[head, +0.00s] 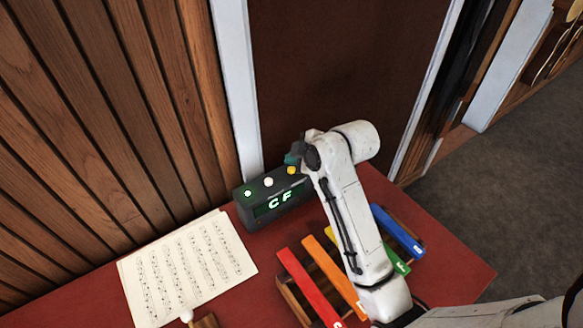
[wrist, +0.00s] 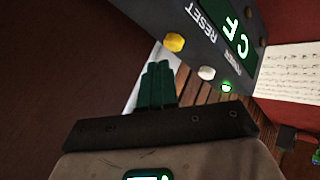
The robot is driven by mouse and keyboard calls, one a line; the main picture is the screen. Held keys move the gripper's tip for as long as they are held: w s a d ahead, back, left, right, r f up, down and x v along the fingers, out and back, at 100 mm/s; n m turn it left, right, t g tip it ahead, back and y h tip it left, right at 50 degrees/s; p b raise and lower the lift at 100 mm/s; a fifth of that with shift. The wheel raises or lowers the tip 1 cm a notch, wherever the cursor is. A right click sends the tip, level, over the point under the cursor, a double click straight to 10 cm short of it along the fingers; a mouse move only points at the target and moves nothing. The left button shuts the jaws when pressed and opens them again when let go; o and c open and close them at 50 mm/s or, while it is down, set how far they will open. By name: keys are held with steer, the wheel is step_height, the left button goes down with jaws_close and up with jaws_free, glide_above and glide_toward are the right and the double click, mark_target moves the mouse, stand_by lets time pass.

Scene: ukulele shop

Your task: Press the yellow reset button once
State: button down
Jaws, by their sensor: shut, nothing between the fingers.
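The yellow reset button (head: 291,170) is on the top of a dark box (head: 243,215), at its right end, close to my gripper. The box's front display reads "C F" in green. In the wrist view the yellow button (wrist: 174,42) stands beside the printed word RESET. My gripper (head: 293,157) is above and behind the box near the yellow button. In the wrist view its dark green fingers (wrist: 158,68) are together and empty, their tips just short of the button in the picture. I cannot tell whether they touch it.
A white button (head: 268,181) and a green light (head: 247,193) share the box top. Sheet music (head: 190,265) lies left on the red table (head: 445,250). Coloured chime bars, including red (head: 308,288) and blue (head: 398,231), lie in front, partly under my arm. A wood-slat wall stands behind left.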

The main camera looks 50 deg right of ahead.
steer(key=shift+f, duration=0.15)
steer(key=shift+f, duration=0.3)
steer(key=shift+f+b, duration=0.3)
steer(key=shift+f, duration=0.25)
stand_by(1.0)
steer(key=shift+r, duration=0.15)
steer(key=shift+r+p, duration=0.85)
steer(key=shift+p, duration=0.15)
step_height(320, 180, up, 5)
steer(key=p, duration=0.4)
steer(key=shift+p, duration=0.4)
